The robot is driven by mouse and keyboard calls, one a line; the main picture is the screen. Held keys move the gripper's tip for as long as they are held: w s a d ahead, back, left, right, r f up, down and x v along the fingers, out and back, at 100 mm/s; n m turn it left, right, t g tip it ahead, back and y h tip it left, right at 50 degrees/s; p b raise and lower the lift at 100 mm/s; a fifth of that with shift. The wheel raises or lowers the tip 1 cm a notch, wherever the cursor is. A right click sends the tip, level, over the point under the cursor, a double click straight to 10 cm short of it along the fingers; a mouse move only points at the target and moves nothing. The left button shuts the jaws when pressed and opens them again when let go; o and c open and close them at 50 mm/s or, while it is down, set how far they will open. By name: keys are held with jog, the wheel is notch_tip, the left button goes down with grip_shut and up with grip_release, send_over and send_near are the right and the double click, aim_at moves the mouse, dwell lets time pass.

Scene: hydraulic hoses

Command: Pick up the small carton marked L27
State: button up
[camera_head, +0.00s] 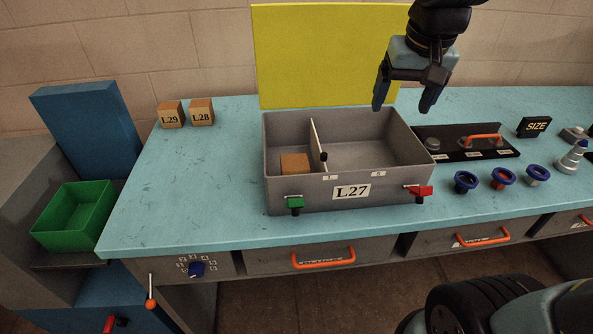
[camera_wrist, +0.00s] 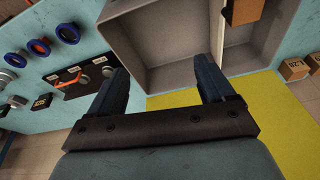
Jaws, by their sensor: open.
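A grey bin (camera_head: 300,197) with an L27 plate on its front stands on the blue bench. A thin upright divider (camera_head: 319,143) splits it into two compartments. A small brown carton (camera_head: 295,162) lies in the left compartment; no marking shows on its visible faces. It also shows in the wrist view (camera_wrist: 241,11), partly cut off by the frame edge. My gripper (camera_head: 404,105) is open and empty, above the bin's back right part, apart from the carton. In the wrist view my gripper (camera_wrist: 163,80) has its fingers spread, with the right compartment beyond them.
Two cartons marked L29 (camera_head: 171,114) and L28 (camera_head: 202,112) stand at the back left of the bench. A yellow panel (camera_head: 320,50) rises behind the bin. Green (camera_head: 295,203) and red (camera_head: 420,191) latches are on its front. Bench left of the bin is clear.

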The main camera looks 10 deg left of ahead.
jog(key=w+a+f+g, duration=0.2)
jog(key=w+a+f, duration=0.1)
jog(key=a, duration=0.6)
jog(key=n+g, duration=0.1)
jog(key=n, duration=0.1)
send_near(295, 161)
jog(key=shift+h, duration=0.3)
jog(key=f, duration=1.2)
jog(key=shift+a+f, duration=0.25)
jog(key=shift+f, duration=0.15)
jog(key=shift+w, duration=0.1)
jog(key=c, duration=0.9)
